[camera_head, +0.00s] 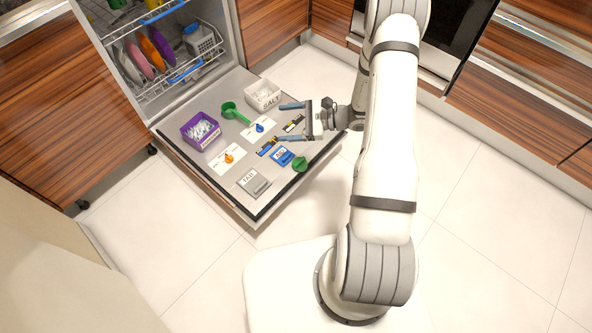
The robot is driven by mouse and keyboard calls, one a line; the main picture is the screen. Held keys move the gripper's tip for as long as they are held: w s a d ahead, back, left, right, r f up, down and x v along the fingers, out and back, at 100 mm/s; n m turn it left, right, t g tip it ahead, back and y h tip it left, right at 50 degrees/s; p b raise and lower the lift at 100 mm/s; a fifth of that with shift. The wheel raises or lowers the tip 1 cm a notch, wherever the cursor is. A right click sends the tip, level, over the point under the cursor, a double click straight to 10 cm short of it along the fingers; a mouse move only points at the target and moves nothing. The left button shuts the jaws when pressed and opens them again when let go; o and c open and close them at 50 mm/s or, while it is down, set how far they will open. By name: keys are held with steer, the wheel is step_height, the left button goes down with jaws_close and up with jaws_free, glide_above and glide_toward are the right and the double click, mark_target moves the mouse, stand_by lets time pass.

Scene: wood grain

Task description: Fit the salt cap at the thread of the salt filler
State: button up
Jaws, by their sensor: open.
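A round green cap (300,163), which looks like the salt cap, lies near the right edge of the lowered dishwasher door (215,178). My gripper (282,121) is open and empty above the right part of the door, with its two bluish fingers pointing left. The green cap is below the lower finger in the picture and apart from it. I cannot clearly make out the salt filler's thread; the gripper may hide part of the door there. A white box marked SALT (263,94) stands at the door's back right, beyond the upper finger.
A green scoop or funnel (234,112), a purple box of white pieces (200,131), a blue compartment (282,156) and a grey compartment (254,183) are on the door. Small blue (259,127) and orange (229,157) pieces lie on white cards. The rack (160,72) holds plates.

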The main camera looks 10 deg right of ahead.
steer(key=w+d+f+m+t+h+b, duration=0.1)
steer(key=d+f+m+t+b, duration=0.15)
steer(key=f, duration=0.65)
steer(key=w+d+f+m+t+h+b, duration=0.1)
steer(key=d+f+m+t+b, duration=0.2)
steer(key=f, duration=0.7)
steer(key=m+t+h+b, duration=0.2)
steer(key=m+t+h, duration=0.1)
steer(key=m, duration=0.2)
glide_toward(301, 162)
steer(key=a+r+x, duration=0.1)
steer(key=x, duration=0.4)
steer(key=shift+s+d+f, duration=0.1)
steer(key=shift+d+f, duration=0.15)
steer(key=shift+f, duration=0.35)
steer(key=b+x, duration=0.2)
steer(key=x, duration=0.5)
steer(key=shift+w+d+r+b, duration=0.1)
steer(key=shift+w+b, duration=0.1)
steer(key=shift+b, duration=0.15)
steer(key=c, duration=1.1)
